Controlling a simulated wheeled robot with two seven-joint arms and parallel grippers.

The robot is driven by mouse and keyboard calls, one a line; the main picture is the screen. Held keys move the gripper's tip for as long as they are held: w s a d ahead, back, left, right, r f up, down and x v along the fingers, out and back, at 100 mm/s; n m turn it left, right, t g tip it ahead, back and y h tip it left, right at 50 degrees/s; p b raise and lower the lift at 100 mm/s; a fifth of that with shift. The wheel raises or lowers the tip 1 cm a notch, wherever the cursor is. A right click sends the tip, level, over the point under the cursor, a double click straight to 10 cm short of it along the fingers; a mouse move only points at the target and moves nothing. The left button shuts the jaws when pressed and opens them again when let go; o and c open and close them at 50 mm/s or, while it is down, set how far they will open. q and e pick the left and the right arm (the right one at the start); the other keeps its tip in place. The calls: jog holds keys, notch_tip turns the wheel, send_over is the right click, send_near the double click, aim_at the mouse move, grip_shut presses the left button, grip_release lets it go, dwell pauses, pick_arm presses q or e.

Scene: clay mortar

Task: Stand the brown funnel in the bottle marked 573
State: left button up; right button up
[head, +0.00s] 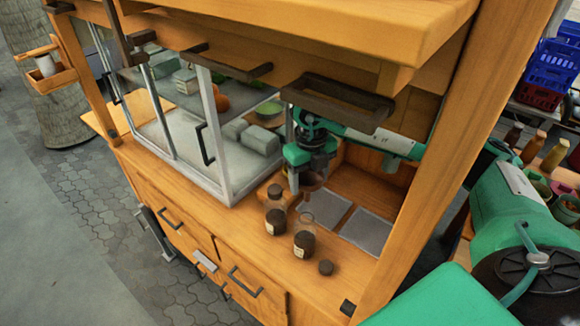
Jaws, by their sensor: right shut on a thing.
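My right gripper (304,158) is shut on the brown funnel (312,181) and holds it over the counter, with the wide end up. An open glass bottle (304,243) with dark contents and a pale label stands just below the funnel. The labels are too small to read, so I cannot tell which bottle is 573. My left gripper is out of view.
A glass display case (200,130) stands to the left. A wooden post (440,180) and overhead shelf (300,45) frame the opening.

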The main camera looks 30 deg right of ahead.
jog(key=shift+f, duration=0.1)
jog(key=shift+s+f+b, duration=0.2)
jog(key=shift+f+b, duration=0.1)
jog(key=shift+f, duration=0.4)
jog(key=shift+w+f+b, duration=0.1)
jog(key=shift+f+b, duration=0.35)
jog(key=shift+f, duration=0.7)
pick_arm(q)
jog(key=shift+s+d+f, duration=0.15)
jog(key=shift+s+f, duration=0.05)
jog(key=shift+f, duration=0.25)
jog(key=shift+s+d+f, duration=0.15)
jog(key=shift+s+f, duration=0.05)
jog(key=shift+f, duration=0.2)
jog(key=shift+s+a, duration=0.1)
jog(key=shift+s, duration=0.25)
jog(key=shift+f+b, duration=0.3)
jog(key=shift+b, duration=0.05)
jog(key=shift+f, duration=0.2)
pick_arm(e)
jog(key=shift+f, duration=0.1)
